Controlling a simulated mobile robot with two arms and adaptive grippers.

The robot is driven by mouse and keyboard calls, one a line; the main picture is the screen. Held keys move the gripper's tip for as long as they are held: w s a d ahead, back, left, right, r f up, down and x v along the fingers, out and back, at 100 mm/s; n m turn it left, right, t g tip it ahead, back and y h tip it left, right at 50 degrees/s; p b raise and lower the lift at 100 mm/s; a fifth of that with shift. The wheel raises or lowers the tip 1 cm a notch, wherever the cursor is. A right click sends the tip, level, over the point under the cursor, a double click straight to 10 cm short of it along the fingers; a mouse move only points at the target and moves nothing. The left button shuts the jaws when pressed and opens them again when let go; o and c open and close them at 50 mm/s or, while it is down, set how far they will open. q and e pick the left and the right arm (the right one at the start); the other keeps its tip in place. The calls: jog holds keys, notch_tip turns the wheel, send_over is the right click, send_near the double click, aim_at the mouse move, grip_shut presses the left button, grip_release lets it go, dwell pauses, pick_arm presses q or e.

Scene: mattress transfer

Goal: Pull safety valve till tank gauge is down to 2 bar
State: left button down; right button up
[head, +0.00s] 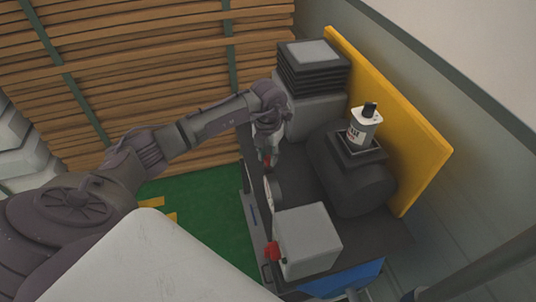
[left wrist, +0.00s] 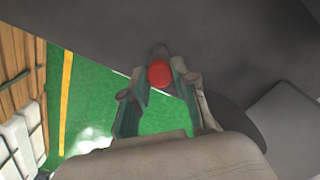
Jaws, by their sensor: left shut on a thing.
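My left gripper (head: 267,152) reaches down over the front edge of the dark machine. It is shut on a small red knob (head: 267,160), which I take to be the safety valve. In the left wrist view the round red knob (left wrist: 160,73) sits between the fingertips. The pale round gauge (head: 269,194) is just below the gripper in the head view, seen nearly edge-on; its reading cannot be made out. The dark tank (head: 345,172) lies behind it. My right gripper is not in view.
A grey box (head: 306,240) with a red knob (head: 272,251) stands at the machine's near end. A white bottle (head: 363,128) stands above the tank, and a ribbed motor block (head: 312,65) is at the far end. A yellow panel (head: 410,150) backs them. Green floor (head: 205,210) is open at left.

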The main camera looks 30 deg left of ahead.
aim_at(268, 158)
pick_arm(q)
jog(key=shift+r, duration=0.85)
jog(key=c, duration=0.9)
grip_release()
jog(key=shift+f, duration=0.1)
jog(key=shift+r, duration=0.2)
notch_tip(268, 158, up, 12)
jog(key=shift+f, duration=0.15)
jog(key=shift+f, duration=0.1)
